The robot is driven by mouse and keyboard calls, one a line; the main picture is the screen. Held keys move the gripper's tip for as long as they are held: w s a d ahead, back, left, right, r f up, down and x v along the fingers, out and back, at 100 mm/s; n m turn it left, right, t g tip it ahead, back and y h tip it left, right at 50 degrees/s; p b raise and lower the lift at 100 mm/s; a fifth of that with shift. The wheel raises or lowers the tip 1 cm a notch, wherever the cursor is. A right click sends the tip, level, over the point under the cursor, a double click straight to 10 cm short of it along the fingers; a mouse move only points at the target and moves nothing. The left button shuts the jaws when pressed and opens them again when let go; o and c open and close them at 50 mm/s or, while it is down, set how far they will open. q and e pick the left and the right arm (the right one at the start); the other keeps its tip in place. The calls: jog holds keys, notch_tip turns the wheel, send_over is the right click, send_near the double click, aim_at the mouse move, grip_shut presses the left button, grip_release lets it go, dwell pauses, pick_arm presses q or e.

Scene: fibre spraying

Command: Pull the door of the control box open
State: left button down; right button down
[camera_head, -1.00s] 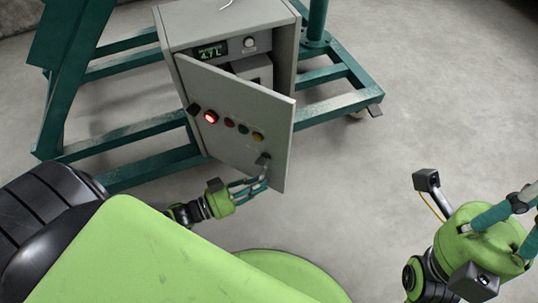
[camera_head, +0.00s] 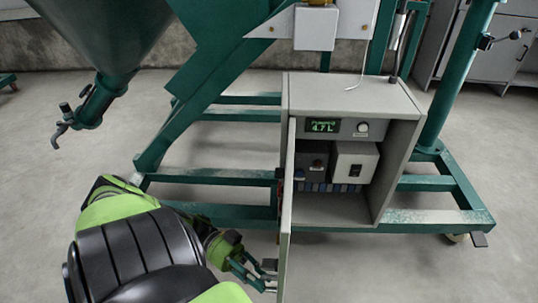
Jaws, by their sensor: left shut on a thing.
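The grey control box (camera_head: 400,150) stands on the green frame right of centre. Its door (camera_head: 286,215) is swung wide open on the left side and shows almost edge-on. Inside the box are a dark module, a white module (camera_head: 354,163) and a row of blue terminals. A green display (camera_head: 323,126) and a knob show along the top. My left gripper (camera_head: 268,275) is at the left face of the door near its lower free edge, shut on the door handle, which is mostly hidden. My right gripper is out of view.
The green frame's lower beams (camera_head: 215,177) run behind and beside the box, with a caster (camera_head: 456,238) at the right. A hopper (camera_head: 105,40) with a valve hangs at the upper left. The floor at the right front is clear.

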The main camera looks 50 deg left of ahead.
pick_arm(q)
jog(key=shift+s+a+g, duration=0.2)
jog(key=shift+a+g, duration=0.05)
jog(key=shift+g, duration=0.05)
jog(key=c, duration=1.1)
grip_release()
jog(key=shift+c, duration=0.2)
jog(key=s+a, duration=0.1)
jog(key=a, duration=0.6)
jog(key=shift+s+a, duration=0.15)
jog(key=shift+s, duration=0.05)
jog(key=shift+s, duration=0.15)
